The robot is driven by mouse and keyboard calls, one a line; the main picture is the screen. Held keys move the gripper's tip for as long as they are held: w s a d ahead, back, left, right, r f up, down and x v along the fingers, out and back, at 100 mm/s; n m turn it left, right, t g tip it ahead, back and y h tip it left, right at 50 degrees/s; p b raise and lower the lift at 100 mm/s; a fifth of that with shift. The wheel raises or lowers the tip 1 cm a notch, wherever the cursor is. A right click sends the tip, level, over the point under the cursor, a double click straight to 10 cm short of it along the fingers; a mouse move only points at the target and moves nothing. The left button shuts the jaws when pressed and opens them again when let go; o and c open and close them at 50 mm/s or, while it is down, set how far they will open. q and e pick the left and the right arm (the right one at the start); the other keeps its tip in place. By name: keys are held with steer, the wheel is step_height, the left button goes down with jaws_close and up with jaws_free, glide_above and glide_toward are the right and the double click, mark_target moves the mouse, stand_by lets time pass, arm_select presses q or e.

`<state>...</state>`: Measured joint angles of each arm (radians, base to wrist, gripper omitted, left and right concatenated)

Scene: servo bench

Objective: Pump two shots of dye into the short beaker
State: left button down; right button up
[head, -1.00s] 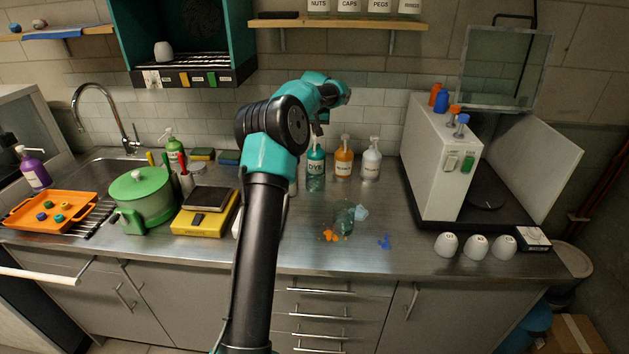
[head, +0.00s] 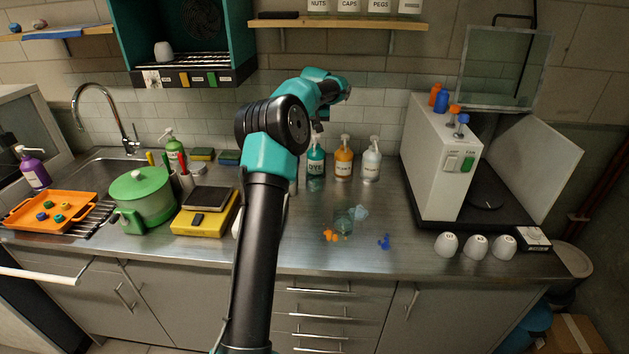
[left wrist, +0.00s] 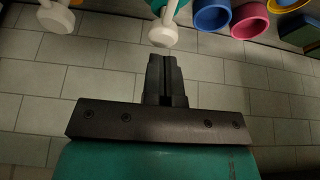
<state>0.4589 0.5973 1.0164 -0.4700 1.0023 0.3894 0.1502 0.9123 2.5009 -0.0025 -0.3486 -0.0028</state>
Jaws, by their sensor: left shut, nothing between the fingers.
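The teal DYE pump bottle (head: 316,172) stands at the back of the bench, left of an orange bottle (head: 344,164) and a white bottle (head: 371,165). My left gripper (head: 319,128) is above the dye bottle's pump, partly hidden by my arm. In the left wrist view my left gripper (left wrist: 165,60) is shut and empty, its tips close to a white pump head (left wrist: 163,33). I cannot tell whether they touch. A clear greenish glass vessel (head: 344,222), apparently the short beaker, stands mid-bench. Its level is unclear. My right gripper is not in view.
A pale blue item (head: 360,212), orange pieces (head: 330,235) and blue pieces (head: 384,242) lie near the glass. A white machine (head: 437,165) and white cups (head: 475,246) stand right.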

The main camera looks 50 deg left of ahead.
mark_target(316, 134)
arm_select(q)
steer(key=shift+f, duration=1.55)
steer(key=shift+r, duration=1.55)
step_height(316, 134, up, 6)
stand_by(0.4)
